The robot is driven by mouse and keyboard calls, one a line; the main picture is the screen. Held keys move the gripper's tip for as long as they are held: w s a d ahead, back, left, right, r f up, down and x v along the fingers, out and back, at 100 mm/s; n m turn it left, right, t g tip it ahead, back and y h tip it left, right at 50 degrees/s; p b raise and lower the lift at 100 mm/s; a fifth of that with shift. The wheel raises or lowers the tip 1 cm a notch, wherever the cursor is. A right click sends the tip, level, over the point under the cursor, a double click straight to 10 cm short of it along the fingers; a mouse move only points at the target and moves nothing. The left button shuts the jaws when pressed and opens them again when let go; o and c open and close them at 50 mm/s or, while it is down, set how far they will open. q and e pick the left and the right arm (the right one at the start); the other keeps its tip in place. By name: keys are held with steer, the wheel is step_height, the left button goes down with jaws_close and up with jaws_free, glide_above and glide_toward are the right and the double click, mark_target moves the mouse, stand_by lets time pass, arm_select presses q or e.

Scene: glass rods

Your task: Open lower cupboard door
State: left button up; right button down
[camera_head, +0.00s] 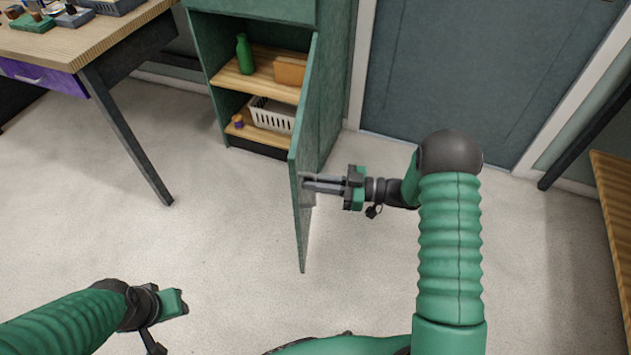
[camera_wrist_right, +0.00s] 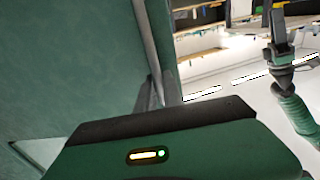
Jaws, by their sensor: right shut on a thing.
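The green lower cupboard door (camera_head: 302,160) stands wide open, swung out toward me and seen almost edge-on. Its cupboard (camera_head: 212,62) shows an open inside with wooden shelves. My right gripper (camera_head: 308,187) is at the door's right-hand face, near the free edge, shut on the handle there; the fingers mostly hide the handle. In the right wrist view the green door face (camera_wrist_right: 65,60) fills the left side, with the gripper's body across the bottom. My left gripper (camera_head: 180,302) is at the lower left, away from the cupboard; its jaws are unclear.
A green bottle (camera_head: 244,54) and a wooden box (camera_head: 289,71) stand on the upper shelf; a white basket (camera_head: 272,115) is below. A wooden table (camera_head: 90,38) is at the left, another tabletop (camera_head: 612,200) at the right edge. The floor (camera_head: 230,225) before the cupboard is clear.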

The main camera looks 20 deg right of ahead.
steer(key=shift+r, duration=0.1)
steer(key=c, duration=1.5)
jaws_free()
steer(key=shift+d, duration=0.1)
steer(key=p+v, duration=0.3)
steer(key=v, duration=1.4)
steer(key=shift+w, duration=0.2)
